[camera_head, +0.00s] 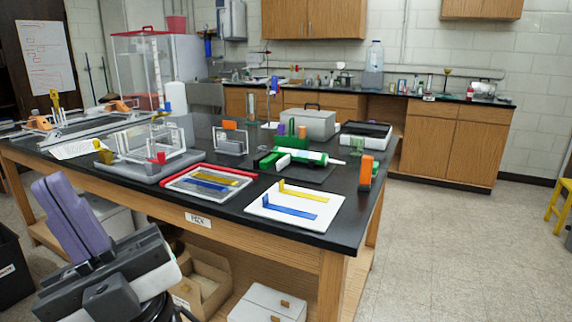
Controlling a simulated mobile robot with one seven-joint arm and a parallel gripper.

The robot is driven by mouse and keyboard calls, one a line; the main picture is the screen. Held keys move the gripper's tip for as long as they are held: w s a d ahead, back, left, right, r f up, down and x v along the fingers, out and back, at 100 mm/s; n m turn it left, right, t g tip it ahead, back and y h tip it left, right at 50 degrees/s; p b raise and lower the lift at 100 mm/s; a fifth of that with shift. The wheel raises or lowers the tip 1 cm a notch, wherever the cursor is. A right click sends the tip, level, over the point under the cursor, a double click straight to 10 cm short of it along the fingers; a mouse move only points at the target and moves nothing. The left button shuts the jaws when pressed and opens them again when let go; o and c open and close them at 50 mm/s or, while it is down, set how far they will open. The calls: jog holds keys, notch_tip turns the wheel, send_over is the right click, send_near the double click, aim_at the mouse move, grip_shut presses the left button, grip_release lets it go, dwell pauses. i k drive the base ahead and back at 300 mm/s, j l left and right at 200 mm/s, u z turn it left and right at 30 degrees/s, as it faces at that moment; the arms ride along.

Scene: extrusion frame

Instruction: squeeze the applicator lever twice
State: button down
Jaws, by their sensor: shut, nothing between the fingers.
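The applicator (305,155) is a green and white tube tool with a pale nozzle pointing right. It lies on a dark mat on the black lab table, right of the middle. Green parts stick out at its left end, but I cannot make out which one is the lever. My gripper (68,200), with purple fingers, is at the lower left, in front of the table's front edge and well away from the applicator. It is shut and empty, and its fingers point up.
A white board (265,214) with yellow and blue strips and a red-rimmed tray (172,185) lie near the front edge. A clear frame (160,140) stands left. A grey case (305,124) is behind the applicator.

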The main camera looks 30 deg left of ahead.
aim_at(281, 163)
jog(key=i+u, duration=0.4)
jog(key=i, duration=0.2)
jog(key=i+u, duration=0.35)
jog(key=i, duration=0.2)
